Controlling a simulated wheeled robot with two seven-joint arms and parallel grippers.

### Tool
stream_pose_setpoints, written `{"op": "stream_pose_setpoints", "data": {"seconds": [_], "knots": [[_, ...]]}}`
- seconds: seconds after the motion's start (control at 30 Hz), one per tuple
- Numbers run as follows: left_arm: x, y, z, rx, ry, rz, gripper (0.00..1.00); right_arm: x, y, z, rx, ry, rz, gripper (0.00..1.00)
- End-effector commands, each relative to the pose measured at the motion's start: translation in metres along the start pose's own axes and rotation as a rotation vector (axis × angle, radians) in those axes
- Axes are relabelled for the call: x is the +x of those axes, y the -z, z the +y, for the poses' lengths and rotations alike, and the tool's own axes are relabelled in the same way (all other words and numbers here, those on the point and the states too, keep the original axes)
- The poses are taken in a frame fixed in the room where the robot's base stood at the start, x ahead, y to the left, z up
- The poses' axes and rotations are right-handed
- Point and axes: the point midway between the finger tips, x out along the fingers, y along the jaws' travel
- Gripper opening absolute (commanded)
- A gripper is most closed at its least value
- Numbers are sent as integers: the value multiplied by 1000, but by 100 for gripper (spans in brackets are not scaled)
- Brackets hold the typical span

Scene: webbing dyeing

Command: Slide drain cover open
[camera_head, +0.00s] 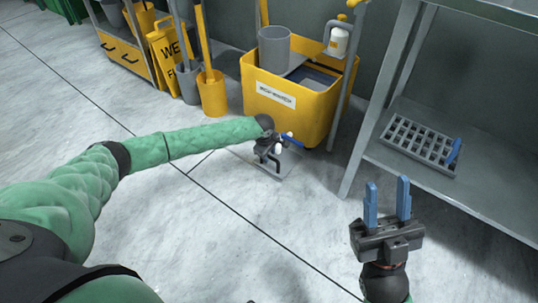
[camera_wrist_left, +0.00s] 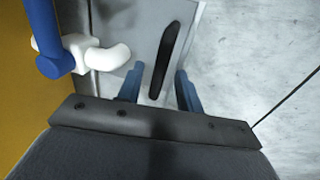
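The drain cover is a flat grey plate (camera_head: 289,174) on the floor in front of the yellow bucket. The left wrist view shows its bare surface (camera_wrist_left: 140,30) and a black bar handle (camera_wrist_left: 166,50). My left gripper (camera_head: 268,152) is over the plate, its fingers hard to make out in the head view. In the left wrist view my left gripper (camera_wrist_left: 157,80) is open, with one blue finger on each side of the handle and gaps visible. My right gripper (camera_head: 387,203) is open and empty, above the floor at the right.
A blue-handled white valve (camera_head: 289,138) stands close beside my left gripper, also in the left wrist view (camera_wrist_left: 90,52). The yellow mop bucket (camera_head: 318,118) is just behind. A metal shelf (camera_head: 480,185) holding a grey grate (camera_head: 418,143) stands at right. The front floor is clear.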

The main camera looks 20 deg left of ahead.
Motion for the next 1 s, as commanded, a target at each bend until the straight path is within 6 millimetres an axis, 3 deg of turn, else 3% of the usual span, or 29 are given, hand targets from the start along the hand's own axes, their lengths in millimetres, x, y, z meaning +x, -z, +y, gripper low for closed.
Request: {"op": "stream_pose_setpoints", "data": {"seconds": [0.07, 0.2, 0.27, 0.67, 1.0], "knots": [[0, 0, 0, 0, 0, 0, 36, 0, 0, 0, 0, 0, 0, 36], [0, 0, 0, 0, 0, 0, 8, 0, 0, 0, -1, 0, 1, 36], [0, 0, 0, 0, 0, 0, 0, 0, 0, 0, -1, 0, 1, 36], [-2, 1, 0, 0, 1, 0, 0, 5, 6, -1, -6, 2, 13, 36], [-4, 7, 1, 0, 1, -1, 0, 16, 43, -14, -7, -90, 104, 36]]}}
